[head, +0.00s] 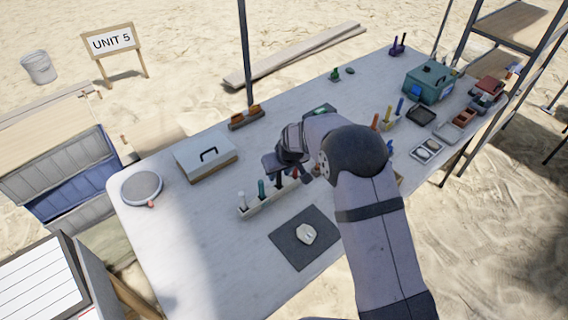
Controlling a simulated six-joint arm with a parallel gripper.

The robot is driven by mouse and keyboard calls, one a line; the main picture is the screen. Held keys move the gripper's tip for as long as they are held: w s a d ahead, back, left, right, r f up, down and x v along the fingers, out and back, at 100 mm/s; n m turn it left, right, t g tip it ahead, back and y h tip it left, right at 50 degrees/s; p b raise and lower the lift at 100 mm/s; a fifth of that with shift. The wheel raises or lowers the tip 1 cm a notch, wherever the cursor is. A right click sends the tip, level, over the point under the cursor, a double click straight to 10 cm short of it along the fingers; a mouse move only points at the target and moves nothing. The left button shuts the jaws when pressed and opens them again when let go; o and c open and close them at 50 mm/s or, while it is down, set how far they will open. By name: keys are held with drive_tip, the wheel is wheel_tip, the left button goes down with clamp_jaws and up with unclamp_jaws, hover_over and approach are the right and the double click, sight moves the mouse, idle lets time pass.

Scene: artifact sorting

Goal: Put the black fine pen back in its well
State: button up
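A pale pen rack (256,209) stands on the table left of my arm. A white pen (242,200) and a teal pen (261,188) stand upright in it. A thin dark upright shape, possibly the black fine pen (280,181), shows just below my gripper at the rack's right part. I cannot tell whether it sits in a well or hangs from the fingers. My gripper (273,166) is over the right part of the rack. Its fingers are small and dark here, so their opening is unclear. My arm hides the rack's right end.
A grey mat (284,250) with a pale object (306,234) lies in front of the rack. A white lidded box (206,160) and a round device (142,187) stand left. A green case (428,82) and trays crowd the right. The table's left front is clear.

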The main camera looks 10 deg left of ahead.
drive_tip(key=b+v, duration=0.1)
drive_tip(key=v, duration=0.8)
drive_tip(key=shift+r+b, duration=0.35)
drive_tip(key=shift+b, duration=0.05)
drive_tip(key=shift+d, duration=0.15)
drive_tip(key=s+d+f+m+g+h, duration=0.1)
drive_tip(key=s+d+m+g, duration=0.1)
drive_tip(key=s+d, duration=0.8)
drive_tip(key=s+d+f+m+g+h, duration=0.1)
drive_tip(key=s+d+m, duration=0.3)
drive_tip(key=s+d, duration=0.7)
drive_tip(key=s+g, duration=0.1)
drive_tip(key=s, duration=0.6)
drive_tip(key=shift+s+d, duration=0.2)
drive_tip(key=shift+s, duration=0.15)
drive_tip(key=shift+r, duration=0.15)
drive_tip(key=shift+r, duration=0.1)
